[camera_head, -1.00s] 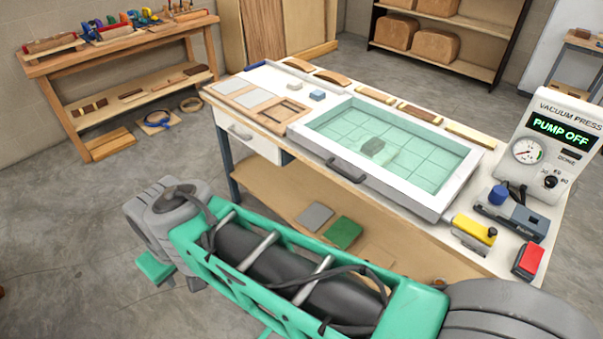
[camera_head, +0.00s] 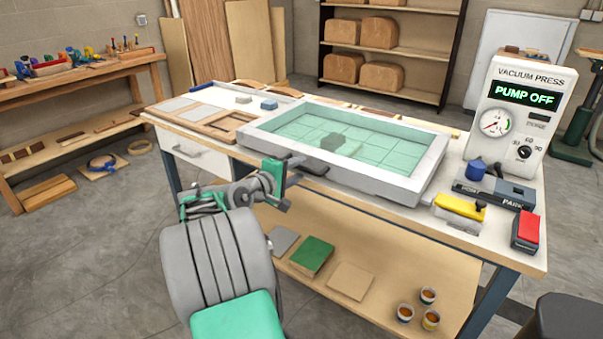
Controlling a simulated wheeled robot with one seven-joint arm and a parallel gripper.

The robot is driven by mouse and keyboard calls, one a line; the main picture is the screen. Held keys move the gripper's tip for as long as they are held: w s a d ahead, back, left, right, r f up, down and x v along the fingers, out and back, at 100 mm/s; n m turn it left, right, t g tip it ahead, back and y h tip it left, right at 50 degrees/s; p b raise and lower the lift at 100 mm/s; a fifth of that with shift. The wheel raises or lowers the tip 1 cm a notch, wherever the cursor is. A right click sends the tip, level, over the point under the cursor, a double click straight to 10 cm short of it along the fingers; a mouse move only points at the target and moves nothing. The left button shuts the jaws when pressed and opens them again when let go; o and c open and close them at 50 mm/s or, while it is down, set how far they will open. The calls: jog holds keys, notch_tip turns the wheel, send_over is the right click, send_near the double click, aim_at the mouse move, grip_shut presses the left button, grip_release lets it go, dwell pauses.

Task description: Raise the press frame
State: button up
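The press frame (camera_head: 345,178) is a pale rectangular frame around a translucent green gridded sheet (camera_head: 375,150). It appears flat on the bench, though I cannot tell whether there is a small gap under it. My gripper (camera_head: 291,163) is at the left part of this handle, partly hidden by my own wrist. I cannot see whether its fingers touch or close on the handle.
The vacuum press box (camera_head: 524,120) reads PUMP OFF. A yellow-topped block (camera_head: 459,208) and a red-topped block (camera_head: 528,228) lie at the bench's right end. Wood strips line the back edge. The lower shelf (camera_head: 390,285) holds flat sheets and small cups. Open floor lies left.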

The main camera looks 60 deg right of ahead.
jog(key=shift+x, duration=1.25)
grip_shut()
dwell(0.4)
